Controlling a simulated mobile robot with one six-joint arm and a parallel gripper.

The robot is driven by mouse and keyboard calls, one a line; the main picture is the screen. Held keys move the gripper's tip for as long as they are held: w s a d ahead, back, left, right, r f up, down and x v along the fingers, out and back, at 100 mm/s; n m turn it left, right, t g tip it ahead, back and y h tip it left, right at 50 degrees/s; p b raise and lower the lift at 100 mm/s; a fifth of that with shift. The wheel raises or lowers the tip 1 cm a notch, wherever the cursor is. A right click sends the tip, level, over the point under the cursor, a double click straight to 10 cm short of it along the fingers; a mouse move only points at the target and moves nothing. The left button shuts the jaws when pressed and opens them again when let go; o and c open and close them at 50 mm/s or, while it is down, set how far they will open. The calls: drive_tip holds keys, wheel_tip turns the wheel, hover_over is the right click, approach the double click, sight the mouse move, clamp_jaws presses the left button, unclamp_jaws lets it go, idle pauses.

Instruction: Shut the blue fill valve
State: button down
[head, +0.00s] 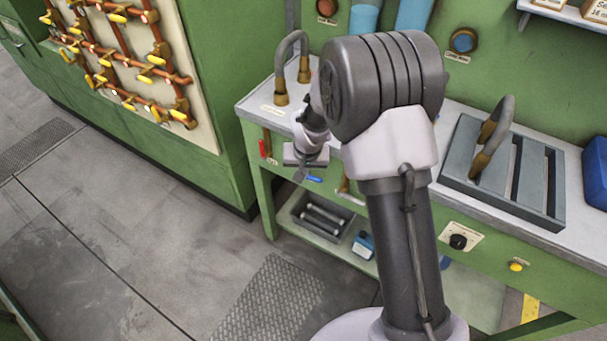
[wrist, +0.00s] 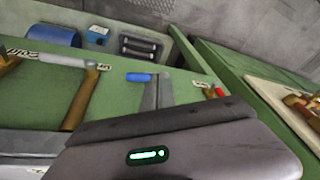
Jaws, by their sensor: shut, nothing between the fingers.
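The blue fill valve handle (head: 314,179) shows at the green bench front, just right of my gripper's tip in the head view. In the wrist view the blue handle (wrist: 139,77) lies level, pointing left, with its inner end beside my fingers. My gripper (head: 299,175) is shut and empty, low in front of the bench edge. In the wrist view the grey fingers of my gripper (wrist: 159,80) stand close together right beside the handle. I cannot tell whether they touch it. The valve's body and pipe are mostly hidden behind my fingers.
A red valve handle (head: 262,148) is left of the blue one; it also shows in the wrist view (wrist: 220,92). A pale-handled valve (wrist: 62,60) on a brass pipe is on the other side. A grey tray (head: 320,215) sits on the shelf below. The floor at left is clear.

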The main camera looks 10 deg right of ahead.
drive_tip(key=s+d+r+p, duration=0.1)
drive_tip(key=s+d+r, duration=0.4)
drive_tip(key=s, duration=0.2)
drive_tip(key=shift+r+p, duration=0.2)
drive_tip(key=shift+p, duration=0.2)
